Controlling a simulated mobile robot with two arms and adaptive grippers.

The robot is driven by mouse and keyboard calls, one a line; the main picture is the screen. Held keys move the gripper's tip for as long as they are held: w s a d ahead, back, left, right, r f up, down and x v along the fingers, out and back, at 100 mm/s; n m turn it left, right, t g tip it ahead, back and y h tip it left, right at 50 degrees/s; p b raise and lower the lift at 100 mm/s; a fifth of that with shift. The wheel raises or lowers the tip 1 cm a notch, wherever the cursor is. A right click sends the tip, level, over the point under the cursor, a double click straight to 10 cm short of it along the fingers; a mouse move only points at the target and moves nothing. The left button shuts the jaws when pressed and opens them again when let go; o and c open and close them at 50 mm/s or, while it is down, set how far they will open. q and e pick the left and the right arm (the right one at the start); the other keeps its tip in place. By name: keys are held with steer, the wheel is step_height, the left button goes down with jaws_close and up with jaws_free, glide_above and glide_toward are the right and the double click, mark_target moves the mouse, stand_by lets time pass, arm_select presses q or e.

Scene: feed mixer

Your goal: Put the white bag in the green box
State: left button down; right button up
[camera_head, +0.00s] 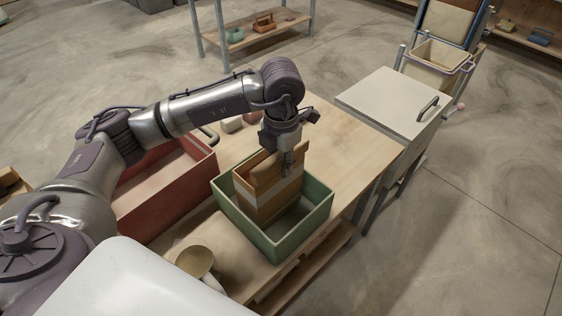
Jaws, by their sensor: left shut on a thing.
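The green box (318,206) is open-topped and sits on the wooden table. A tan-brown paper bag (262,205) with a pale band around it stands upright inside the box, toward its left side. The bag looks brown rather than white. My left gripper (288,163) reaches down from above and is shut on the upper part of the bag. I cannot tell whether the bag's bottom touches the box floor. No plainly white bag shows. My right gripper is not in view.
A red box (165,188) stands left of the green box, under my left arm. A beige mug (196,262) is at the table's near edge. Small round things (231,124) lie behind. A white-topped cabinet (385,100) stands to the right. The table (345,150) right of the box is clear.

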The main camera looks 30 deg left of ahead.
arm_select(q)
steer(key=shift+f, duration=0.35)
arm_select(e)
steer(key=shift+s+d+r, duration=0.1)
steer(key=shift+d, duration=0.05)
arm_select(q)
steer(key=shift+f, duration=0.15)
steer(key=shift+f+b, duration=0.15)
steer(key=shift+b, duration=0.15)
steer(key=c, duration=0.9)
jaws_free()
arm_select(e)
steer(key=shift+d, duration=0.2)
